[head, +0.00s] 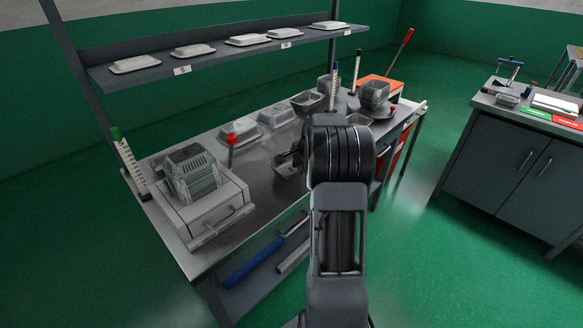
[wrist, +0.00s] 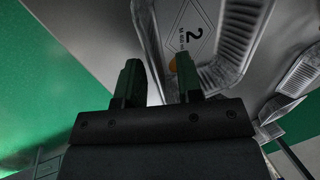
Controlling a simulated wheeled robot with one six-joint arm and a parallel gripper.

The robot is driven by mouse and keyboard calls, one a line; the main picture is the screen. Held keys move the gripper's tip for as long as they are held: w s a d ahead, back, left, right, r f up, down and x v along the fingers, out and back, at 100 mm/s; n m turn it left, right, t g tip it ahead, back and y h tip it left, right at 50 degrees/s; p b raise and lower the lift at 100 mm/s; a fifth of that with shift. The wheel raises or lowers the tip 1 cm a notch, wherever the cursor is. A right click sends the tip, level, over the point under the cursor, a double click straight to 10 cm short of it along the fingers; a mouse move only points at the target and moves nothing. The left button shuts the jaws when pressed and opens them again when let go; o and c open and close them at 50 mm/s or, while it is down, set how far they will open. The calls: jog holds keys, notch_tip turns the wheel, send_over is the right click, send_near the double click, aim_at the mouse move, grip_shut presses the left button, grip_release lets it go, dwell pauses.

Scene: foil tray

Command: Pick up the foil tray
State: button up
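The foil tray (wrist: 238,45) is silvery with ridged walls, and it fills the upper right of the wrist view. Its floor bears a dark "2", small print and an orange spot partly hidden by a finger. In the head view only a small part of the tray (head: 287,169) shows beside my arm. My gripper (wrist: 158,82) is open, its two dark fingers apart. The tray's left wall shows in the gap between the fingers. I cannot tell whether a finger touches it. In the head view my gripper (head: 291,158) is mostly hidden by my wrist.
More foil trays (head: 240,131) stand along the back of the metal bench. A grey press (head: 205,208) with a red-knobbed lever is at the left. A shelf (head: 215,60) with white-lidded trays hangs above. An orange box (head: 385,84) is at the right end.

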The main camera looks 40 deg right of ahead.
jog(key=shift+x, duration=0.9)
jog(key=shift+c, duration=0.5)
grip_shut()
